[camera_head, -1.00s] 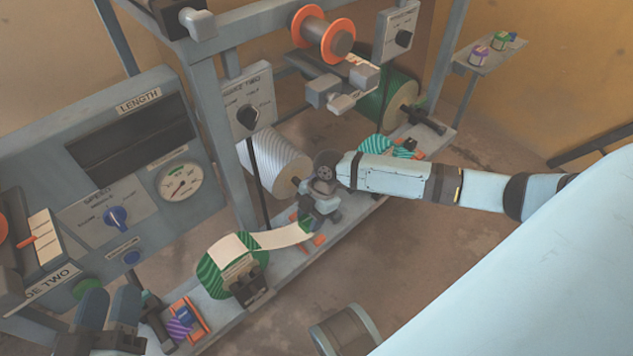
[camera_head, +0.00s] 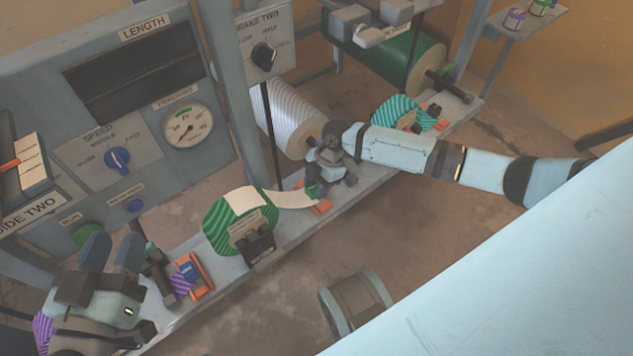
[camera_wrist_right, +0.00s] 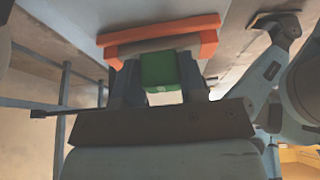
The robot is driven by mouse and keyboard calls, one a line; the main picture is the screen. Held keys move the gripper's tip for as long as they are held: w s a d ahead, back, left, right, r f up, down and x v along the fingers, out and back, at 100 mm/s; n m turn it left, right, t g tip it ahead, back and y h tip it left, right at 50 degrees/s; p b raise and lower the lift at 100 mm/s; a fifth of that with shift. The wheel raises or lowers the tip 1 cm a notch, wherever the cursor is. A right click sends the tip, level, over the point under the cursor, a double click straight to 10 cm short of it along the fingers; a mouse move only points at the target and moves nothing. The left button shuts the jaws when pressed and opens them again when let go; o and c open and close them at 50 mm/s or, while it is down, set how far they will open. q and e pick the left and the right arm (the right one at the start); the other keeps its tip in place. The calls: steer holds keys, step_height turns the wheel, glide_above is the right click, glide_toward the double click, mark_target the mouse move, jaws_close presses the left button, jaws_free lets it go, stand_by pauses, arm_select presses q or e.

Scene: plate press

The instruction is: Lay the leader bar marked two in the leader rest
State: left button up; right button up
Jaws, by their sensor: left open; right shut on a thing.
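My right gripper (camera_head: 320,188) is shut on a green leader bar (camera_head: 311,190) at the end of a pale paper strip (camera_head: 290,199). The strip runs from a green striped roll (camera_head: 228,222). In the right wrist view, the green bar (camera_wrist_right: 160,70) sits between the fingers, right against an orange-edged rest (camera_wrist_right: 150,34). In the head view, the orange of that rest (camera_head: 322,209) shows just below the gripper. I cannot tell whether the bar touches the rest, and its marking is not readable. My left gripper (camera_head: 109,250) is open and empty at the lower left.
A purple and blue piece lies in another orange rest (camera_head: 196,277) on the grey rail (camera_head: 350,195). A teal striped roll (camera_head: 400,112) stands farther right on the rail. A large pale roll (camera_head: 292,115) is behind my right gripper. The control panel (camera_head: 70,130) fills the left.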

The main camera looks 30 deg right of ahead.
steer(key=o, duration=1.1)
arm_select(q)
steer(key=r+p, duration=0.1)
steer(key=p, duration=0.1)
steer(key=s+r+n+p, duration=0.1)
steer(key=p, duration=0.1)
steer(key=r+n+p, duration=0.1)
steer(key=r, duration=0.1)
steer(key=shift+s+d+t+p, duration=0.2)
steer(key=shift+d+t+p, duration=0.05)
steer(key=shift+t+p, duration=0.15)
arm_select(e)
steer(key=v, duration=1.3)
steer(key=shift+d+r, duration=0.15)
steer(key=shift+r, duration=0.2)
